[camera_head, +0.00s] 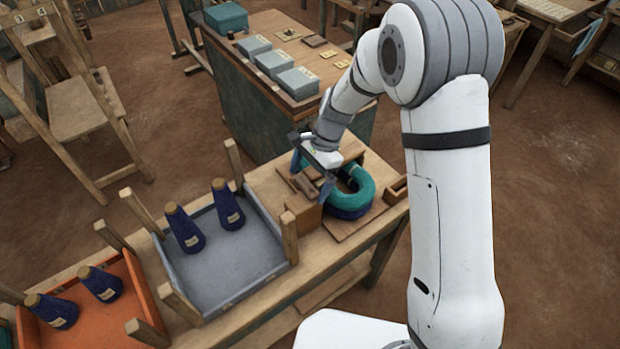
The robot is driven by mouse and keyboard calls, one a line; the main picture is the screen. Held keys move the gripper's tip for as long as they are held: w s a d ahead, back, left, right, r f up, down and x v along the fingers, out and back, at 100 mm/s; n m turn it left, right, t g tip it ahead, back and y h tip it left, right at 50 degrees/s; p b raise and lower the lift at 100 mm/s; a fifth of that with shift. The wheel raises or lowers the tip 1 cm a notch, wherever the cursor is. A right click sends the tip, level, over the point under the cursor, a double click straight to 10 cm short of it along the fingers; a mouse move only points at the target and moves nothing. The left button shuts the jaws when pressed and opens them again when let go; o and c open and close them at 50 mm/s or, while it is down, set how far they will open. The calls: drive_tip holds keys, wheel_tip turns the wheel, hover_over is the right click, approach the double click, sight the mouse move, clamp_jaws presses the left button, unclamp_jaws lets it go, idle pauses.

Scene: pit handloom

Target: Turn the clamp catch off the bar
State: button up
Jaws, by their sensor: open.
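My gripper (311,179) is open and points down over the right part of the wooden bench. Its dark fingers are spread above a small wooden fixture (306,187) with narrow wooden pieces, beside a wooden block (308,216). The clamp catch and its bar are probably among these pieces, but I cannot tell them apart at this size. My gripper hides part of this spot. I see nothing held between the fingers, and I cannot tell whether they touch the fixture. A teal and dark blue hank of yarn (364,194) lies in a loop just right of the fingers.
A grey tray (235,270) with two dark blue cones (185,230) and an orange tray (100,325) with more cones stand left on the bench, with upright wooden corner posts. A cabinet (250,105) with grey boxes (297,83) stands behind. Brown floor lies open around.

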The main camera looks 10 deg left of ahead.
drive_tip(key=shift+s+a+f, duration=0.1)
drive_tip(key=shift+f, duration=0.3)
drive_tip(key=shift+c, duration=0.5)
drive_tip(key=c, duration=0.9)
